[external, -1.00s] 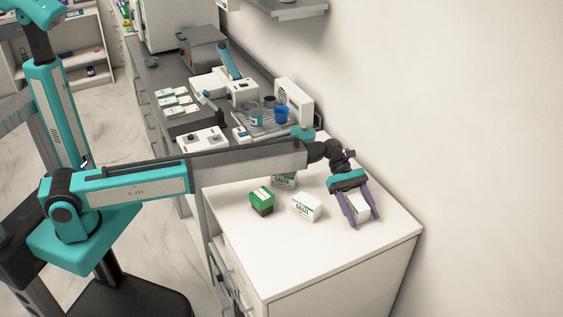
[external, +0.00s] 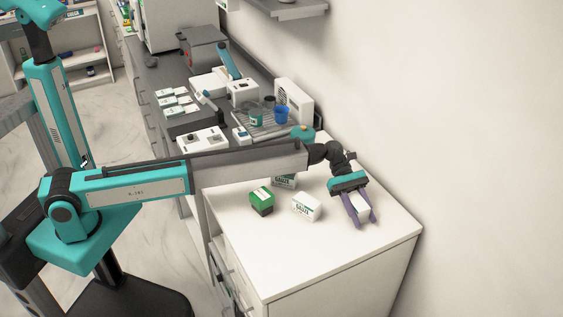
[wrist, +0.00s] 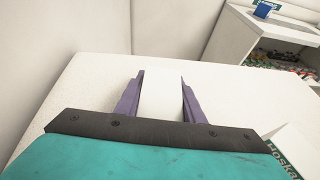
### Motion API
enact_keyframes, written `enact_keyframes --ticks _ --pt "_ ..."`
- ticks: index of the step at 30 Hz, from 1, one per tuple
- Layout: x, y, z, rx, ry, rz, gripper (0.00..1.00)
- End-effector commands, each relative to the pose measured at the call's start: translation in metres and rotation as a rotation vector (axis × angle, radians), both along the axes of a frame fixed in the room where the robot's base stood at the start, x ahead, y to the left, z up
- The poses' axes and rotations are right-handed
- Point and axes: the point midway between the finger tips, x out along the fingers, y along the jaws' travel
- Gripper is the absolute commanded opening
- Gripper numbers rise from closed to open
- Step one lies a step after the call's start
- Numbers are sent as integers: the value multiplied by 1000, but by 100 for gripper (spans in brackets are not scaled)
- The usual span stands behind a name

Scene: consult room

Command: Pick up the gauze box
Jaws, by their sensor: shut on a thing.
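My gripper (external: 361,216) has purple fingers and is shut on a plain white box (external: 361,203) at the right part of the white counter. The box also shows in the wrist view (wrist: 161,98), between both fingers; no label shows on its visible face. I cannot tell whether it touches the counter. Another white box (external: 306,207), with lettering that reads like gauze, stands to the left of my gripper.
A green and dark box (external: 261,201) stands on the white counter (external: 300,262) left of the white boxes. The wall is close on the right. A lower worktop behind holds a tray with cups (external: 281,115) and devices. The counter's front is clear.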

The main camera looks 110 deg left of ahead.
Motion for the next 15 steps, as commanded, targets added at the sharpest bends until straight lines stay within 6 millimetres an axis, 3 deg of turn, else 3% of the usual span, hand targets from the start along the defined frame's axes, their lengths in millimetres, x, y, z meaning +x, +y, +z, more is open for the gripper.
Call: enact_keyframes --ticks 8,15 --pt "0 0 2 1 -1 0 13" --pt "0 0 20 1 -1 0 13"
